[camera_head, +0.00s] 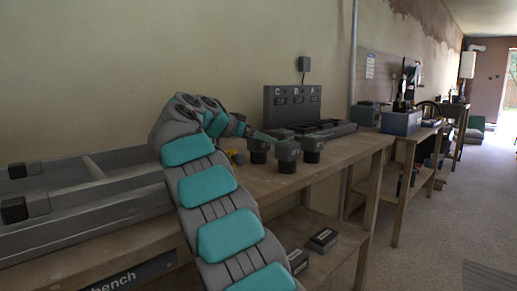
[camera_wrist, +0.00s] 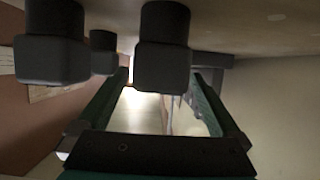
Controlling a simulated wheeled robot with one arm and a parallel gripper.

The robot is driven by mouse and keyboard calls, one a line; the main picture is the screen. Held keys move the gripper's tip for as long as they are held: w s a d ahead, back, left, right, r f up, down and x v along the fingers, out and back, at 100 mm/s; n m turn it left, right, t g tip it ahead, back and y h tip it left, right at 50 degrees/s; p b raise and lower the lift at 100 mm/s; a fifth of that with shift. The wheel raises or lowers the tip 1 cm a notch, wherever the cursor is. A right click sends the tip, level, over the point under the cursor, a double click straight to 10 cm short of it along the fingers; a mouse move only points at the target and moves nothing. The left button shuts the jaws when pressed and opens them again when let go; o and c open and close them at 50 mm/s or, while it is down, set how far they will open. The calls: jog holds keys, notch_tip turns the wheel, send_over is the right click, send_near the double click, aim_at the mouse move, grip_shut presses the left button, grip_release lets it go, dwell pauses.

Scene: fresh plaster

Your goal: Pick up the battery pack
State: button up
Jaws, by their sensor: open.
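Three dark battery packs stand on the wooden bench near my gripper: a left one (camera_head: 258,151), a middle one (camera_head: 287,157) and a right one (camera_head: 312,149). My gripper (camera_head: 266,136) is open and empty, its green fingers reaching toward the packs. In the wrist view, which looks upside down, one pack (camera_wrist: 163,65) appears centred between the finger ends of my gripper (camera_wrist: 160,80). A second pack (camera_wrist: 52,58) is at the left and a smaller-looking one (camera_wrist: 103,50) lies farther back. I cannot tell whether the centred pack is between the fingers or beyond them.
A dark charger stand (camera_head: 292,104) marked with letters is behind the packs, with a dark tray (camera_head: 335,129) beside it. A long grey tray (camera_head: 110,187) fills the bench's left. Dark boxes (camera_head: 323,239) lie on the lower shelf. The floor (camera_head: 430,225) at right is clear.

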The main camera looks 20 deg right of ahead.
grip_shut()
dwell(0.7)
